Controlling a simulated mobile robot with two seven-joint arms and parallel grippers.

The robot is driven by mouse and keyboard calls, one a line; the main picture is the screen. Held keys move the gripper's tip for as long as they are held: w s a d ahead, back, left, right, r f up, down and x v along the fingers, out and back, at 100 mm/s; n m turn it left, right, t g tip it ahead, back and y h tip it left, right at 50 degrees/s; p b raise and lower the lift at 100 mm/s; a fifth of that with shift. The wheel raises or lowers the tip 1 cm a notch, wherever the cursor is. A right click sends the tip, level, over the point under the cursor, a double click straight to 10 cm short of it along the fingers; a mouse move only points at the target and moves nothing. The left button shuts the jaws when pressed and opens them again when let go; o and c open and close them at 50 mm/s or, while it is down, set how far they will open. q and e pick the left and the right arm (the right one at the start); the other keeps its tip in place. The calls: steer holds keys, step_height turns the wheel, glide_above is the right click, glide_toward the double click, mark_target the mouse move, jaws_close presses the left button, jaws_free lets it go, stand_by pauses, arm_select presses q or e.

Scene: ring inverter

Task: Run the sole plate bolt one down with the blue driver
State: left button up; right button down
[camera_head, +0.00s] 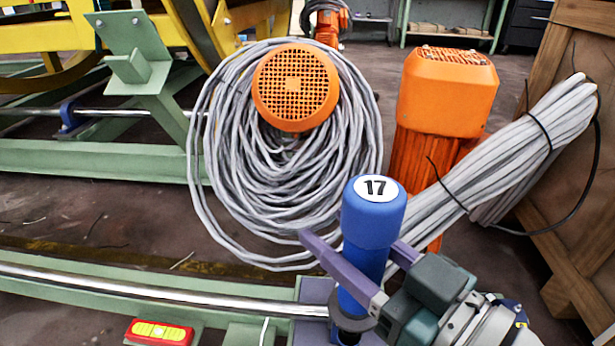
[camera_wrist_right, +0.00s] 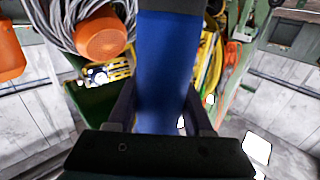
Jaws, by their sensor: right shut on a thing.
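The blue driver (camera_head: 367,230) stands roughly upright in the lower middle of the head view, with a white label reading 17 on its top. My right gripper (camera_head: 352,258) is shut on the driver's body, with one purple finger across its front side. In the right wrist view the driver (camera_wrist_right: 166,75) fills the middle between the two dark fingers. A dark collar (camera_head: 352,323) is at its lower end, beside a purple-grey plate (camera_head: 314,291). Sole plate bolt one is not visible, and I cannot tell whether the driver touches it. My left gripper is out of view.
Coiled grey cable (camera_head: 215,150) and orange motors (camera_head: 447,95) stand behind the driver. A bound cable bundle (camera_head: 520,155) leans against a wooden crate (camera_head: 570,215) at right. A steel rod (camera_head: 170,296) runs along the green frame, near a red and yellow box (camera_head: 160,331).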

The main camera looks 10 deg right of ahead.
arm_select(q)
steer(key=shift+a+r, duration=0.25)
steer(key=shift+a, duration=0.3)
arm_select(e)
steer(key=shift+w+a+r, duration=0.1)
steer(key=shift+a+r, duration=0.1)
steer(key=shift+a, duration=0.1)
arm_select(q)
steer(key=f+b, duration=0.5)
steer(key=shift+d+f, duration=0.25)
arm_select(e)
step_height(320, 180, down, 6)
steer(key=shift+f, duration=0.2)
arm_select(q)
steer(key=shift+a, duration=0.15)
